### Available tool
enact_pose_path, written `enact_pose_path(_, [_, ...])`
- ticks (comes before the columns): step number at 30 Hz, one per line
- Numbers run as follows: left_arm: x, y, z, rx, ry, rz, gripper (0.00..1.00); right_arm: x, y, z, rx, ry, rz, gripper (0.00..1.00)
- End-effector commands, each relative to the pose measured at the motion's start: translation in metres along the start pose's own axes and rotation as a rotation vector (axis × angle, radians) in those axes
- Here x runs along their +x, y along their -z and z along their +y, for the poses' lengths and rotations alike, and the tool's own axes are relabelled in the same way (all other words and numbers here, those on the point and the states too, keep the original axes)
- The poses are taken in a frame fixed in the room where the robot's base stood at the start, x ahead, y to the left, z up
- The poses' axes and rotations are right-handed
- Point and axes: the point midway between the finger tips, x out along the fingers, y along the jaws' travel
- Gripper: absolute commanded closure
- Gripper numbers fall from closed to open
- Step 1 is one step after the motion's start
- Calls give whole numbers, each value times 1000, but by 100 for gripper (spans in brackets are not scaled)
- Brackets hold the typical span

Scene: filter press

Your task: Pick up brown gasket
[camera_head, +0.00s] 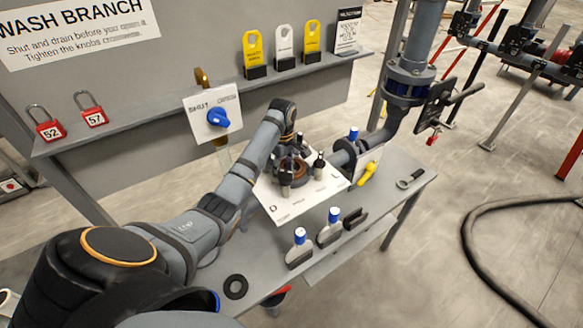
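A small brown round part (295,170), which looks like the brown gasket, shows in the middle of the white marked plate on the bench. It is small and partly hidden between dark upright knobs (286,176). My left arm reaches in from the lower left, with its wrist above the plate. My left gripper (297,152) points down close over the brown part. Its fingers blend with the dark fittings, so I cannot tell whether they are open or shut, or touch the brown part. My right gripper is not in view.
A black ring (235,286) lies on the near bench edge. A blue valve knob (218,117) stands behind.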

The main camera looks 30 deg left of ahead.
Motion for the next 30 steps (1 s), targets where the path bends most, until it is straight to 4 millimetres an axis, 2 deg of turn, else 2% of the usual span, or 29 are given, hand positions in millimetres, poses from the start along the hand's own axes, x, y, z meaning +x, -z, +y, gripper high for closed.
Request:
enact_pose_path(6, [2,0,0,0,-1,0,55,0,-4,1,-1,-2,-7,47])
enact_pose_path(16, [2,0,0,0,-1,0,100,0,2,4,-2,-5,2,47])
enact_pose_path(30, [-2,0,1,0,-2,1,100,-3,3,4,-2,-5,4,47])
